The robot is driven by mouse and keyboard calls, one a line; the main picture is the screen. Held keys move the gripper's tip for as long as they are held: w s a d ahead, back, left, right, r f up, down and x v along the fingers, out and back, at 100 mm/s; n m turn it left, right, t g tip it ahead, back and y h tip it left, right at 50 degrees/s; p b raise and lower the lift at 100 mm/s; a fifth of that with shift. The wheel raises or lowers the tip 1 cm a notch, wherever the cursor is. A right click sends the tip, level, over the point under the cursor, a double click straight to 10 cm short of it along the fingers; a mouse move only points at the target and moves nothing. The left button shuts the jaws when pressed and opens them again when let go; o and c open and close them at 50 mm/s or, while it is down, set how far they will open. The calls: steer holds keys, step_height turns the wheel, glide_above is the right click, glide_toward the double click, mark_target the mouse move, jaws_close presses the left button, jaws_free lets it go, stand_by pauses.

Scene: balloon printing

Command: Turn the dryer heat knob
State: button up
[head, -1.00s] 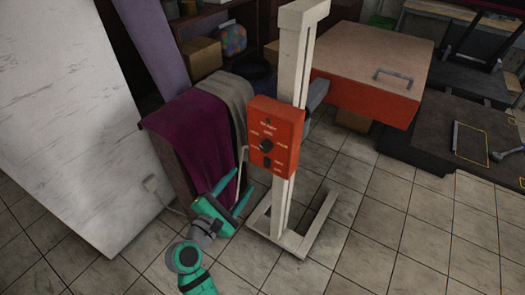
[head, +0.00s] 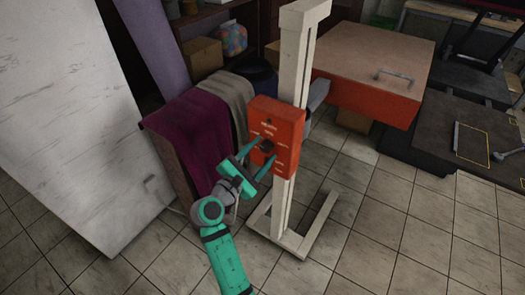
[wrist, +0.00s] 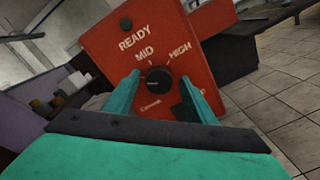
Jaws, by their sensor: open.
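The dryer's red control box (head: 285,122) is mounted on a pale upright post. Its black round heat knob (wrist: 153,82) sits below the words READY, MID and HIGH in the wrist view. In the head view the knob (head: 267,149) is small and close to my fingers. My green gripper (head: 262,157) is open in front of the box. In the wrist view its two fingers (wrist: 158,97) stand on either side of the knob, with gaps; whether they touch it I cannot tell. The lower right of the panel is partly hidden by the right finger.
The dryer's wide red-sided head (head: 370,95) extends behind the post at the upper right. A stand base (head: 300,240) rests on the tiled floor. Maroon and grey cloths (head: 192,135) hang left of the box. A large white panel (head: 70,125) stands at the far left.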

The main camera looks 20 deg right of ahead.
steer(key=shift+w+d, duration=0.25)
steer(key=shift+d, duration=0.05)
steer(key=shift+c, duration=0.4)
steer(key=c, duration=1)
steer(key=shift+o, duration=0.2)
